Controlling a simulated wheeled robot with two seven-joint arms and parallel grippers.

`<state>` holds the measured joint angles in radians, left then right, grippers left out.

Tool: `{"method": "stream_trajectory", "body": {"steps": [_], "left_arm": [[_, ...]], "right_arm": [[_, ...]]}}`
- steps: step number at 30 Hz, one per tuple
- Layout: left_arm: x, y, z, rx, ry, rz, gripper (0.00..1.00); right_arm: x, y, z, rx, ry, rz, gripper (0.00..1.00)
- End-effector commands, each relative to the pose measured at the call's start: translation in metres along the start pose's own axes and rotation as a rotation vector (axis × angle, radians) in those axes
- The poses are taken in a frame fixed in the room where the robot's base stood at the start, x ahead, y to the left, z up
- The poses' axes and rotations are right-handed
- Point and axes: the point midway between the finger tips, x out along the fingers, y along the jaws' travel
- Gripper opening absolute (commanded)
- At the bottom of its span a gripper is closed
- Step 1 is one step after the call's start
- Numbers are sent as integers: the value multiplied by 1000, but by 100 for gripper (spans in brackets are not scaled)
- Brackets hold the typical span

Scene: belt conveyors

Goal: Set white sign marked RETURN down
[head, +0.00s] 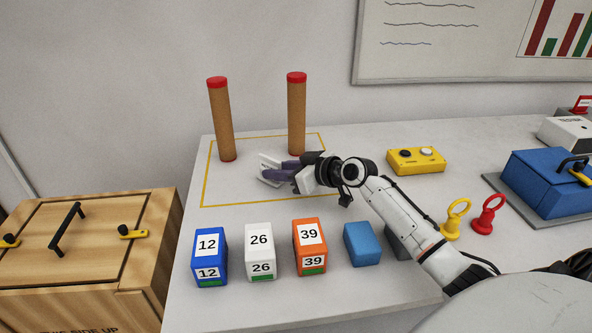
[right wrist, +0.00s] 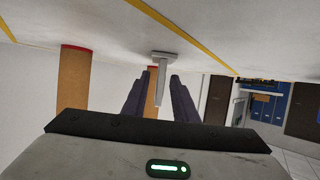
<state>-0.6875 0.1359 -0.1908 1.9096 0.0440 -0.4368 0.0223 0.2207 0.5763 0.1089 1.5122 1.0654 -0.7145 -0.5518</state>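The white sign (head: 269,182) is at the front of my right gripper (head: 277,171), inside the yellow outline on the table. In the right wrist view, the sign (right wrist: 162,80) is seen edge-on, its wide base against the tabletop. The fingers of my right gripper (right wrist: 160,76) are on both sides of its panel, with a gap showing on each side, so the gripper is open around it. No lettering on the sign can be read. My left gripper is not in view.
Two brown posts with red tops, left (head: 221,120) and right (head: 297,115), stand at the back of the outline. Numbered boxes, blue (head: 209,258), white (head: 259,252) and orange (head: 310,248), and a plain blue block (head: 362,244) line the front. A yellow button box (head: 416,161) stands right.

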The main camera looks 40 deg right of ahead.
Motion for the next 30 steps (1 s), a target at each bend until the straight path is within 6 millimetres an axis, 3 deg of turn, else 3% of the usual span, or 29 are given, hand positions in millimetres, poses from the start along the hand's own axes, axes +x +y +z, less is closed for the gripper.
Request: {"method": "stream_trajectory", "body": {"steps": [6,12,18,30], "left_arm": [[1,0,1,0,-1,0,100],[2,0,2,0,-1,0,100],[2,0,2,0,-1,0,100],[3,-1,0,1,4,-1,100]], "right_arm": [[-50,0,2,-4,-3,0,26],[-80,0,1,-2,-2,0,26],[-91,0,0,0,-1,-2,26],[-91,0,0,0,0,-1,26]]}}
